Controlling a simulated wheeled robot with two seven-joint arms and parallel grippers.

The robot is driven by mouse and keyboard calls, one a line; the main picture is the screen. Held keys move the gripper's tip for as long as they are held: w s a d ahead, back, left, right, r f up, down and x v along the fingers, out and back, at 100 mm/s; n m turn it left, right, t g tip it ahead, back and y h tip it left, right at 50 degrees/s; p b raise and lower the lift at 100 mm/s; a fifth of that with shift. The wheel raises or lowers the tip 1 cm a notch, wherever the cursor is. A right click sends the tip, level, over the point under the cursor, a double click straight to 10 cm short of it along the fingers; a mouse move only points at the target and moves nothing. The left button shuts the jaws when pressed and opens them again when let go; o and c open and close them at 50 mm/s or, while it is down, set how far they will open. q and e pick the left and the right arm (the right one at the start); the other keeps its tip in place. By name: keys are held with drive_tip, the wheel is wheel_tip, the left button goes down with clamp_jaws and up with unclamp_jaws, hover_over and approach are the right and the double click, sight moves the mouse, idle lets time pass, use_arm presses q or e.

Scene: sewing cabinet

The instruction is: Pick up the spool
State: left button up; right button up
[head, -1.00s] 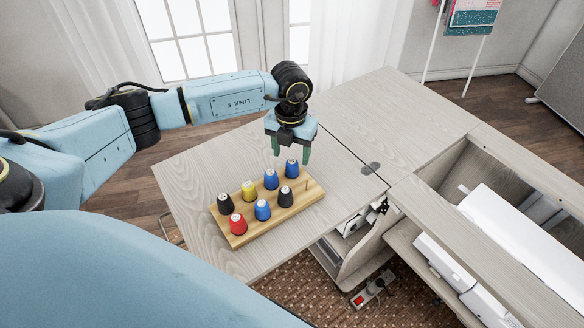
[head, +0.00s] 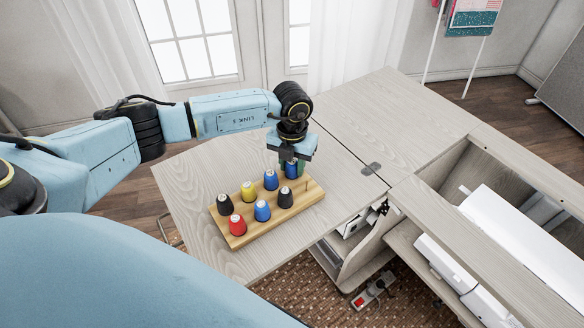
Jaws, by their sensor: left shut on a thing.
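My left gripper (head: 291,160) is shut on the blue spool (head: 291,170) at the back right of the wooden rack (head: 300,205). The gripper comes from above and its fingers hide part of that spool. The spool appears to be still at its place on the rack; I cannot tell whether it is lifted. Another blue spool (head: 271,180), a yellow spool (head: 248,191) and a black spool (head: 225,204) stand in the same row. A red spool (head: 237,224), a blue spool (head: 262,211) and a black spool (head: 285,197) stand in front. My right gripper is not in view.
The rack stands on a pale wooden tabletop (head: 200,185) with free room around it. One bare peg (head: 307,185) shows at the rack's right end. An open cabinet (head: 470,185) with white boxes is at the right.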

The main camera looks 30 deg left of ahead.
sight(292, 164)
use_arm(q)
drive_tip(key=shift+r, duration=0.35)
wheel_tip(292, 164, up, 9)
drive_tip(key=shift+r+p, duration=0.2)
drive_tip(key=shift+p, duration=0.35)
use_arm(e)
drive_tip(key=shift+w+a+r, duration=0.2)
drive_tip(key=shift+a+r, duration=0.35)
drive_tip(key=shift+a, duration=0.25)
